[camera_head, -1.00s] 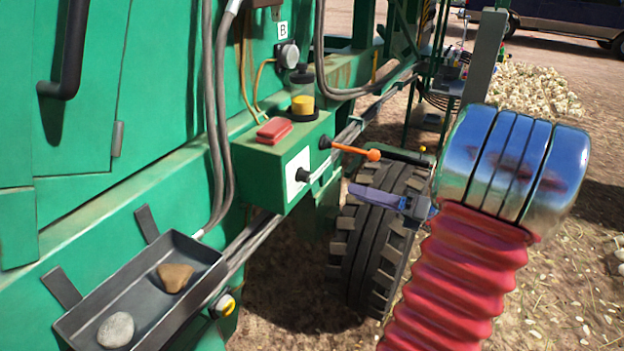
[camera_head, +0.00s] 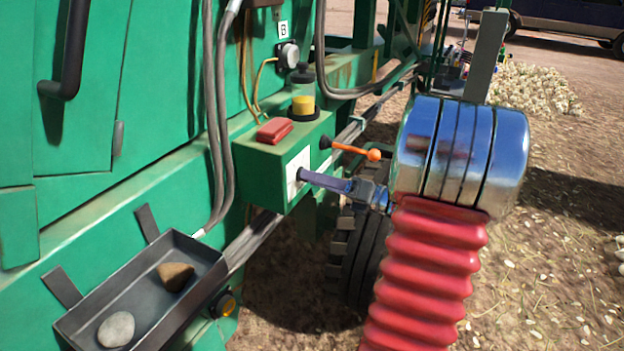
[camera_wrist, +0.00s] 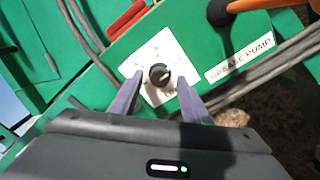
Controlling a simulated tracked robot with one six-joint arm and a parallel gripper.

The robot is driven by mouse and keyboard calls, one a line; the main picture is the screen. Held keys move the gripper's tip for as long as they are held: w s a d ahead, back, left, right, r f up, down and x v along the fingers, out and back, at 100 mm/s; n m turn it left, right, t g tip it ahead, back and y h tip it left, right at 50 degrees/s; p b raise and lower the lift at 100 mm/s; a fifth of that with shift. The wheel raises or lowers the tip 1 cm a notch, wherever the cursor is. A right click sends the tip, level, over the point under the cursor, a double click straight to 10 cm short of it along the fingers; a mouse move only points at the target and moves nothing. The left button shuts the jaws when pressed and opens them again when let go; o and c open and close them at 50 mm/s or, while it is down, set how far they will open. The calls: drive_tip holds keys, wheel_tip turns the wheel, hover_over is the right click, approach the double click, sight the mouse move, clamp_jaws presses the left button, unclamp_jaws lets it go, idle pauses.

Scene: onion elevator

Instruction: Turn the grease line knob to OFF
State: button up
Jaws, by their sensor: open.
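The black round knob (camera_wrist: 159,74) sits on a white plate (camera_wrist: 150,50) on the green control box (camera_head: 262,158).
An orange-handled lever (camera_head: 355,151) sticks out just above my gripper. A dark tray (camera_head: 140,285) with two stones is at lower left. Cables run along the machine.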

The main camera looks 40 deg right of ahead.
drive_tip(key=shift+w+a, duration=0.25)
drive_tip(key=shift+w, duration=0.45)
